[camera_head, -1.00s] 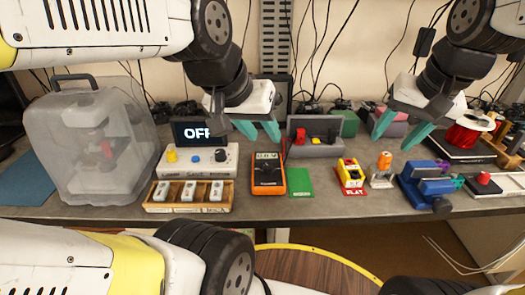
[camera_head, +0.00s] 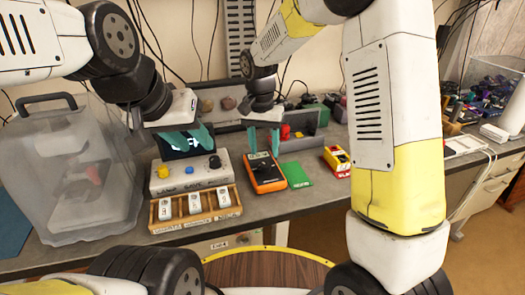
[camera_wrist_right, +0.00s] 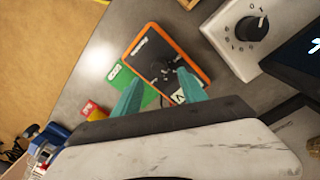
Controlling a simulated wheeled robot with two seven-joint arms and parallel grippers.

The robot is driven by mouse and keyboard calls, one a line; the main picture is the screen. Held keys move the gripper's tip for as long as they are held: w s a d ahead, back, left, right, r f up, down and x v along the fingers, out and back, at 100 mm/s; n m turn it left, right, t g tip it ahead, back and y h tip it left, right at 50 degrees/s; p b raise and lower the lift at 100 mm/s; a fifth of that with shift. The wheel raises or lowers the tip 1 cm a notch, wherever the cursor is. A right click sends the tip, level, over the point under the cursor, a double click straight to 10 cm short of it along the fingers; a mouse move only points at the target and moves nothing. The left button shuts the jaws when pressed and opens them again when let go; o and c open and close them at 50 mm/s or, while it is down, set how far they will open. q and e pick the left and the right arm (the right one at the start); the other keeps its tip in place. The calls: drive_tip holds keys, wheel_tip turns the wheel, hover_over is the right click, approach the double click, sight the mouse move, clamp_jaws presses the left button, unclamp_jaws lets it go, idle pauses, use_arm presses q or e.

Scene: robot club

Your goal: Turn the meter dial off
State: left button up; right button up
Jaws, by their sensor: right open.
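The meter is an orange-rimmed multimeter (camera_head: 266,172) with a dark face and a round dial. It lies on the bench, right of the white control box. In the right wrist view the meter (camera_wrist_right: 150,45) lies face up, its dial (camera_wrist_right: 163,74) between the fingertips in the picture. My right gripper (camera_head: 265,148) is open and empty above the far end of the meter; it also shows in the right wrist view (camera_wrist_right: 158,84). I cannot tell whether it touches the meter. My left gripper (camera_head: 190,142) is open and empty in front of the small dark screen (camera_head: 179,152), partly hiding it.
A white box with knobs (camera_head: 190,174) and a wooden tray of switches (camera_head: 160,226) stand left of the meter. A green card (camera_head: 297,174) lies right of it, then a yellow-red block (camera_head: 336,158). A clear case (camera_head: 70,185) stands at the far left.

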sight(266, 164)
drive_tip(key=f, duration=0.5)
drive_tip(key=shift+d, duration=0.2)
drive_tip(key=shift+c, duration=0.2)
drive_tip(key=shift+r, duration=0.1)
clamp_jaws()
